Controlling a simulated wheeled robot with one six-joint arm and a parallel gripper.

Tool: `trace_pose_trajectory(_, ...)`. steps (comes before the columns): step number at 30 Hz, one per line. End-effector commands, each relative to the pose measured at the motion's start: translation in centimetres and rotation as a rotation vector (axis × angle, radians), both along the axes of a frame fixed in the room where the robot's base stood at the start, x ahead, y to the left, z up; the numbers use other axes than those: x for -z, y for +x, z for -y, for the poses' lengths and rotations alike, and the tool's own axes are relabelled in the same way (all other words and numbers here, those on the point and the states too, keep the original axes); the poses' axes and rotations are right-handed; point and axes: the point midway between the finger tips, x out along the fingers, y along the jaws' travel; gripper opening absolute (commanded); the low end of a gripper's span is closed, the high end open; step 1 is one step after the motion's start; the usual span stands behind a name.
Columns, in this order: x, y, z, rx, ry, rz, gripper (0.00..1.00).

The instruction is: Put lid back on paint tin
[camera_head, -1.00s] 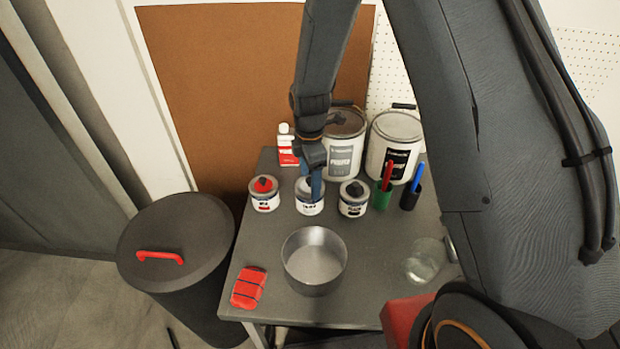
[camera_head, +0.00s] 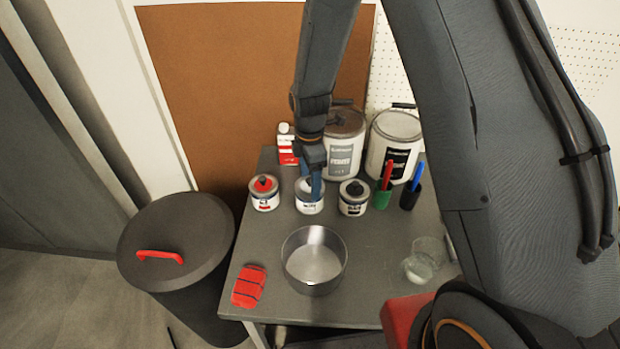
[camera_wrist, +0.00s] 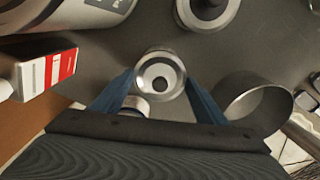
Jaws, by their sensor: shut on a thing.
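Three small paint tins stand in a row on the grey table (camera_head: 375,255). The left tin (camera_head: 264,200) has a red knob on its lid, and the right tin (camera_head: 353,205) has a dark knob. My gripper (camera_head: 315,190) points down over the middle tin (camera_head: 309,208). In the wrist view, its blue fingers (camera_wrist: 160,80) are shut on a round, silver-rimmed lid (camera_wrist: 160,62) with a dark centre. I cannot tell whether this lid is seated on the middle tin or just above it. A curved silver rim (camera_wrist: 135,105) shows partly below it.
Two large paint buckets (camera_head: 391,150) and a red-and-white box (camera_head: 286,150) stand behind. A metal bowl (camera_head: 314,285), a red cloth-like bundle (camera_head: 249,287) and a glass jar (camera_head: 424,264) are in front. Red (camera_head: 387,178) and blue pens stand in holders at right.

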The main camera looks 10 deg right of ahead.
Motion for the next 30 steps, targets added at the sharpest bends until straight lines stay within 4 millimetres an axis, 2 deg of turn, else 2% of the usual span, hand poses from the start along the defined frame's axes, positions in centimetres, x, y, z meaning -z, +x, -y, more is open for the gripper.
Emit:
trace_pose_trajectory(10, 0.01, 0.00, 0.00, 0.000, 0.000, 0.000, 0.45)
trace_pose_trajectory(11, 0.01, 0.00, 0.00, 0.000, 0.000, 0.000, 0.72)
trace_pose_trajectory(14, 0.01, 0.00, 0.00, 0.000, 0.000, 0.000, 0.88)
trace_pose_trajectory(20, 0.01, 0.00, 0.00, 0.000, 0.000, 0.000, 0.88)
trace_pose_trajectory(22, 0.01, -0.01, 0.00, 0.000, 0.000, 0.000, 0.99)
trace_pose_trajectory(23, 0.01, -0.01, 0.00, 0.000, 0.000, 0.000, 1.00)
trace_pose_trajectory(30, -0.04, -0.01, 0.00, 0.000, 0.000, 0.000, 1.00)
